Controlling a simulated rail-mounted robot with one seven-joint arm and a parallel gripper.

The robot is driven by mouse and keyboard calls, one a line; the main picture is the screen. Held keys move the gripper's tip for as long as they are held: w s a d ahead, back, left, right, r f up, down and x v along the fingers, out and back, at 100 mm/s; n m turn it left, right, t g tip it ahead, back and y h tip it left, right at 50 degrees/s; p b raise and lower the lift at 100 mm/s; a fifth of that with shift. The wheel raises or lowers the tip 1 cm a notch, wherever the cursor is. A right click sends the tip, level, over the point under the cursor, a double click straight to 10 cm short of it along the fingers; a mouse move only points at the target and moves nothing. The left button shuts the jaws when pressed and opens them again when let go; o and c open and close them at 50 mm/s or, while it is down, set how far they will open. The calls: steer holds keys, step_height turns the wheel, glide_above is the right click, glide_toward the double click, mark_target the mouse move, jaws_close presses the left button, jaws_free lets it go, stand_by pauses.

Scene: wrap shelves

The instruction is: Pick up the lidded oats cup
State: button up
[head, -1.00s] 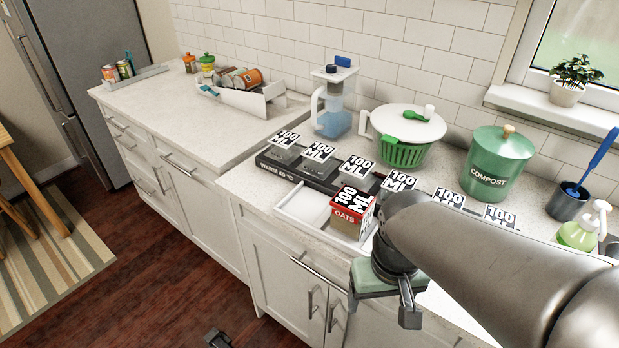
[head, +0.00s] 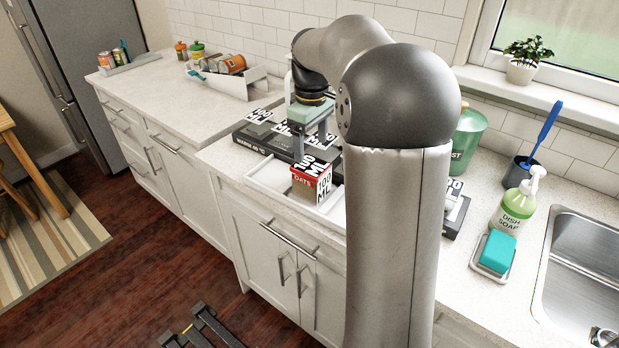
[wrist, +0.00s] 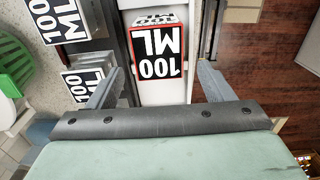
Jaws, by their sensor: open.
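The lidded oats cup (head: 309,184) stands upright in a white tray (head: 266,174) on the counter. It has a red band marked OATS, a tan lower part and a lid label reading 100 ML. In the wrist view, the oats cup's red-edged lid (wrist: 157,52) lies ahead of and between the two finger lines. My gripper (head: 311,147) is open and empty, just above and behind the cup in the head view. The fingers (wrist: 160,72) also show in the wrist view, apart on either side. Whether a finger touches the cup cannot be told.
Several other 100 ML lidded cups (head: 258,116) stand in a dark rack (head: 255,140) close behind the tray. A green compost bin (head: 467,135), dish soap (head: 517,205) and the sink (head: 590,260) are to the right. My arm hides part of the rack.

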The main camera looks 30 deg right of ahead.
mark_target(311, 166)
step_height(311, 166, down, 8)
steer(key=shift+r, duration=0.15)
steer(key=f+p, duration=0.1)
steer(key=f, duration=0.4)
steer(key=shift+w, duration=0.2)
steer(key=c, duration=0.9)
